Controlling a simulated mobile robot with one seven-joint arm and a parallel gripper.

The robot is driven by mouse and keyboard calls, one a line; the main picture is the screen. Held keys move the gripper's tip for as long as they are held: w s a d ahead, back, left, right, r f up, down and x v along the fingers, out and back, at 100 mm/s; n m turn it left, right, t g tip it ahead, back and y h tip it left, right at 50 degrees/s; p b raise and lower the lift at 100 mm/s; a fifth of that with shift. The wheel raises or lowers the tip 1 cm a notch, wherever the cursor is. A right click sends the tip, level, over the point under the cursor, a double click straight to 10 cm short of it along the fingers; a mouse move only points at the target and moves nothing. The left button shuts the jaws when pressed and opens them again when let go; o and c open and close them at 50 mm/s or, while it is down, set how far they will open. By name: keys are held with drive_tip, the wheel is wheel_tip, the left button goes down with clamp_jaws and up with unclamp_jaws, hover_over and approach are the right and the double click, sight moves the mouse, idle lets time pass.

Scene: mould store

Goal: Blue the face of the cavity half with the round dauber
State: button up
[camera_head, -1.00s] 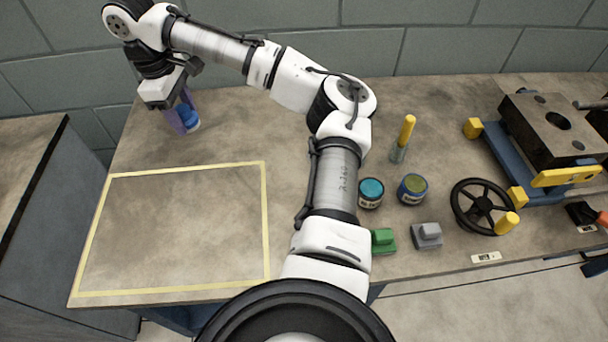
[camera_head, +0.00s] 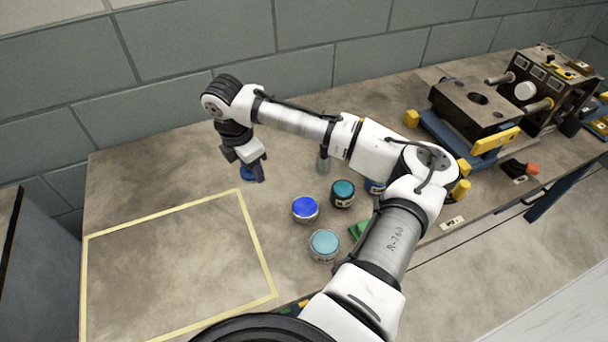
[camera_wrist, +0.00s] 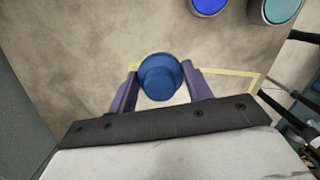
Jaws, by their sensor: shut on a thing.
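My gripper (camera_head: 256,172) is low over the bench, behind the right back corner of the taped area. It is shut on a round blue dauber (camera_wrist: 162,78), which shows between the two purple fingers in the wrist view. The dauber's blue end (camera_head: 246,174) shows beside the fingers in the head view; whether it touches the bench is unclear. A dark steel block with a round hole (camera_head: 458,98) lies on a blue carriage at the right. Another dark block with a white disc (camera_head: 549,82) stands behind it. I cannot tell which is the cavity half.
An open bright blue pot (camera_head: 305,209), a pale teal pot (camera_head: 324,244) and a darker teal pot (camera_head: 343,193) stand right of the gripper. A clear holder (camera_head: 323,161) stands behind them. My arm hides part of the bench. The taped area (camera_head: 165,212) is bare.

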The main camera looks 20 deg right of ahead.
drive_tip(key=s+d+f+n+p, duration=0.1)
drive_tip(key=s+d+f+n, duration=0.2)
drive_tip(key=s+d, duration=0.6)
drive_tip(key=shift+w+d+f+b, duration=0.35)
drive_tip(key=shift+f+b, duration=0.4)
drive_tip(key=shift+f, duration=0.25)
drive_tip(key=shift+w+d+f+b, duration=0.3)
drive_tip(key=shift+w+f+b, duration=0.1)
drive_tip(key=shift+f+b, duration=0.5)
drive_tip(key=shift+w+d+f+b, duration=0.35)
drive_tip(key=shift+f+b, duration=0.3)
drive_tip(key=shift+f, duration=0.4)
drive_tip(key=shift+f, duration=0.55)
drive_tip(key=shift+r, duration=0.1)
wheel_tip(320, 180, up, 7)
drive_tip(key=p, duration=0.5)
drive_tip(key=shift+p, duration=0.35)
drive_tip(key=b, duration=0.5)
hover_over(306, 205)
wheel_tip(306, 205, down, 5)
drive_tip(key=shift+s+a+f, duration=0.1)
drive_tip(key=shift+s+a, duration=0.05)
